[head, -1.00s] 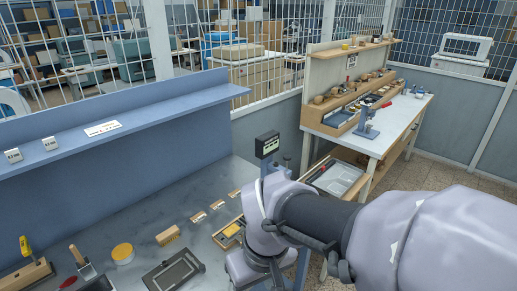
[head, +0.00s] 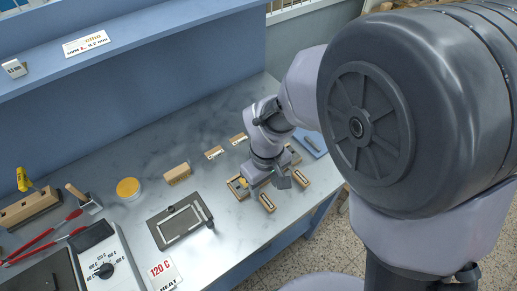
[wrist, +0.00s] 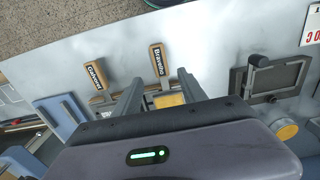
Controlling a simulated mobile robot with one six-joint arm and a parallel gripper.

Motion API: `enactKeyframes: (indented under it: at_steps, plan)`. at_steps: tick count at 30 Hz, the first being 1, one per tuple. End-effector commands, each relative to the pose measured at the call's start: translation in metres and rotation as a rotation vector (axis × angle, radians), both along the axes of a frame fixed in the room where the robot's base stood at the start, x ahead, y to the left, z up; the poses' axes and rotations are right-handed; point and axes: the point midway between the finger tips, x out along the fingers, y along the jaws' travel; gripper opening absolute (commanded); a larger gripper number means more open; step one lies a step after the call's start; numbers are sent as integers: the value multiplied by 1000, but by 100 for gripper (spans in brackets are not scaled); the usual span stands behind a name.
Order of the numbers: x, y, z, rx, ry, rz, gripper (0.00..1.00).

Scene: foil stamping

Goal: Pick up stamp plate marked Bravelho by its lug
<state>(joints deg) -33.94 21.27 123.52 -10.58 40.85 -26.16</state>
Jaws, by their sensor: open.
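The stamp plate marked Bravelho (wrist: 157,62) has a tan strip with a black label. Its lower end meets a grey and yellow piece (wrist: 167,100) in the wrist view. In the head view it appears to be the small tan-edged plate (head: 267,202) at the bench's front edge. My gripper (wrist: 162,84) is open and empty, with one finger on each side of that lower end in the picture. It is also in the head view (head: 268,183), low over the bench. I cannot tell its exact height or whether it touches.
A second labelled plate (wrist: 95,77) lies close beside, just left in the wrist view. A dark framed fixture (head: 180,220) is left of my gripper in the head view. A tan block (head: 177,174), yellow-lidded tub (head: 128,188) and blue tray (head: 310,143) are also on the bench.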

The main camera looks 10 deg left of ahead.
Motion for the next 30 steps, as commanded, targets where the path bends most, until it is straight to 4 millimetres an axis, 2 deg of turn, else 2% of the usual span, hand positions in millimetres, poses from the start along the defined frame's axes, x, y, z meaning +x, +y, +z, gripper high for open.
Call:
enactKeyframes:
  at_steps: [7,13,14,21,30]
  plan:
    - [-3,5,-48,-2,3,0,49]
    - [-2,5,-47,0,0,0,49]
    - [-2,5,-47,0,0,0,45]
    - [-2,5,-47,0,0,-1,0]
    - [-2,5,-47,0,0,-1,0]
